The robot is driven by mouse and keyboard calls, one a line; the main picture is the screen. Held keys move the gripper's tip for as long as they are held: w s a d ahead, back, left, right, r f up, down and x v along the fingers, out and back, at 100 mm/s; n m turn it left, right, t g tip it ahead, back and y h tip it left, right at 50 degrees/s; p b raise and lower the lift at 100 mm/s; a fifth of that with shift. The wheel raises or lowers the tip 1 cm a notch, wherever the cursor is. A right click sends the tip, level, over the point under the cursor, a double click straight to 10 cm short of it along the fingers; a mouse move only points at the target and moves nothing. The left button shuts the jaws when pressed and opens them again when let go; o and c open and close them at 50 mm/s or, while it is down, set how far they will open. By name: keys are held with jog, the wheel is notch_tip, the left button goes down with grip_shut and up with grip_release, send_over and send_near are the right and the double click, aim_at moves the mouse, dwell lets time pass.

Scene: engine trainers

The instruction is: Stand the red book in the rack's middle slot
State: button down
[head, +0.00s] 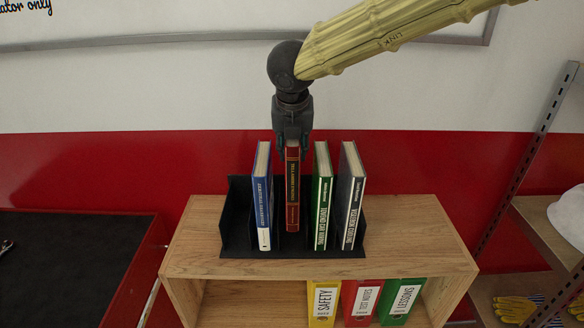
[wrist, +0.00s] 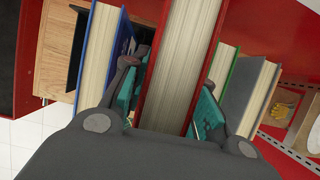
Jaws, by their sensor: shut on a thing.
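The red book (head: 293,190) is upright, spine forward, in a gap of the black rack (head: 236,215) between the blue book and the green book. Its lower edge shows higher in the picture than theirs; I cannot tell whether it touches the rack floor. My gripper (head: 292,147) points down from above and is shut on the top part of the red book. In the wrist view, the teal finger pads (wrist: 207,112) lie on both sides of the red book (wrist: 181,60). The rack floor under it is hidden there.
The blue book (head: 263,200) stands on the left, the green book (head: 322,200) and dark grey book (head: 351,200) on the right, close to my fingers. The rack stands on a wooden cabinet (head: 415,240) with binders (head: 362,300) below. Its top is clear on both sides.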

aim_at(293, 173)
notch_tip(293, 173, down, 7)
jog(key=p, duration=0.1)
dwell(0.6)
jog(key=shift+f, duration=0.15)
jog(key=c, duration=1.1)
grip_release()
jog(key=b+v, duration=0.3)
jog(key=v, duration=0.9)
